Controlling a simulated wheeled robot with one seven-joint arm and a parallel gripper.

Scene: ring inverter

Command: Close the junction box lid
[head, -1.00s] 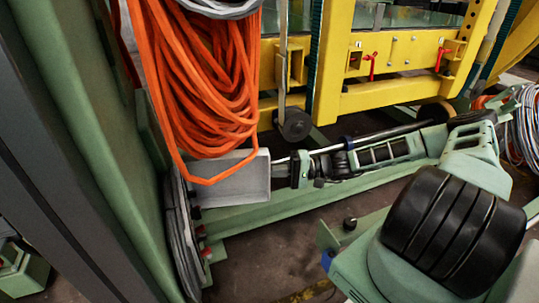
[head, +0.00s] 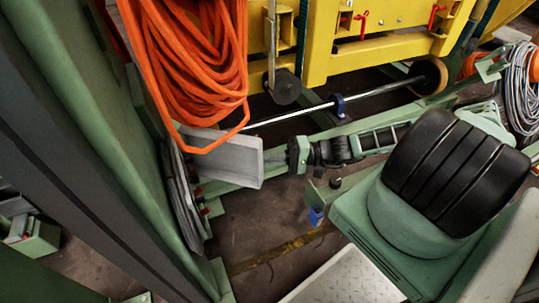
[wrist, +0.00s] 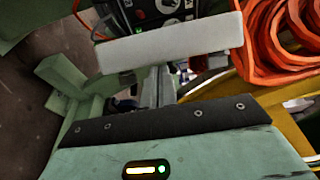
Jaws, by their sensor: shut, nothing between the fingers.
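A pale grey flat-sided panel, which looks like the junction box lid (head: 228,158), stands out from the green column in the head view, below the orange cable. In the wrist view the lid (wrist: 170,48) shows as a pale bar across the upper middle. Behind it is a dark panel with white markings and red wires, which looks like the box inside (wrist: 158,10). My gripper (head: 276,155) is just right of the lid in the head view, pointing at it. Its fingers (wrist: 158,88) are shut and empty, close to the lid. I cannot tell whether they touch it.
Orange cable (head: 195,70) hangs right above the lid and fills the upper right of the wrist view. The green column (head: 110,150) stands at left. A yellow frame (head: 385,48) is behind my arm. Open floor (head: 255,220) lies below the lid.

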